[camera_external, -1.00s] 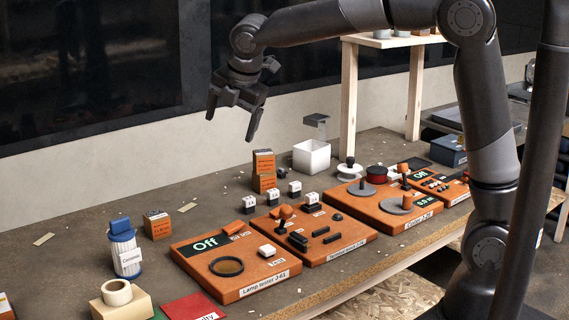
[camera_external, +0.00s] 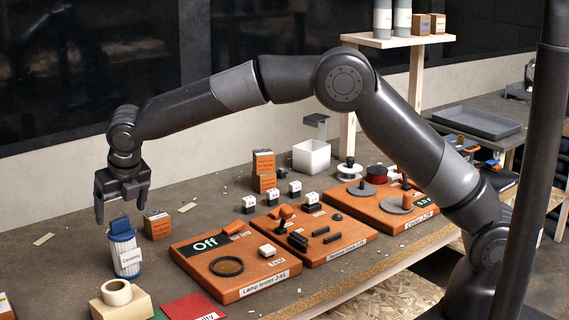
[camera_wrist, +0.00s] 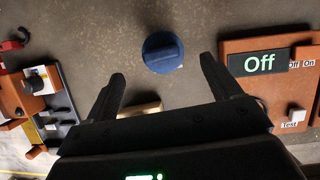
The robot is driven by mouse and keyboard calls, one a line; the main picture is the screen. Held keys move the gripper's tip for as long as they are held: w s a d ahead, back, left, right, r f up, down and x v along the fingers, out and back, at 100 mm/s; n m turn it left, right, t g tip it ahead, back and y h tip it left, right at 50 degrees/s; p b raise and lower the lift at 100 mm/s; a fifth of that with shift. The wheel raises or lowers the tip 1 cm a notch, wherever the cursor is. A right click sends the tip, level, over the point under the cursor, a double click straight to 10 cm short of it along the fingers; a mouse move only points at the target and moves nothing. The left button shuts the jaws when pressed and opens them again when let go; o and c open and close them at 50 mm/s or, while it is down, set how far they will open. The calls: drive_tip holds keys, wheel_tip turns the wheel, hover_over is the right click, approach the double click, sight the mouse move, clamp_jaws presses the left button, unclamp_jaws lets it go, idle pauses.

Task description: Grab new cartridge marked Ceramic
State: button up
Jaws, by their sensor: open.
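The cartridge marked Ceramic (camera_external: 126,252) stands upright on the bench at the left. It has a blue top, a ribbed white body and a white label. In the wrist view its round blue top (camera_wrist: 162,52) shows from above, ahead of my fingers. My gripper (camera_external: 121,218) is open and empty, pointing down just above the cartridge. In the wrist view my gripper's fingertips (camera_wrist: 163,68) are spread to either side of the cap's line, with the cap a little beyond them. I see no contact with the cartridge.
An orange box (camera_external: 157,226) stands close to the right of the cartridge. The lamp tester panel (camera_external: 235,262) reads Off to the right. Bare bench lies behind and left.

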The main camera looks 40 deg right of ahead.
sight(120, 231)
drive_tip(key=x, duration=0.8)
drive_tip(key=shift+w+d+f, duration=0.1)
drive_tip(key=shift+c, duration=0.4)
drive_tip(key=c, duration=1)
drive_tip(key=shift+c, duration=0.2)
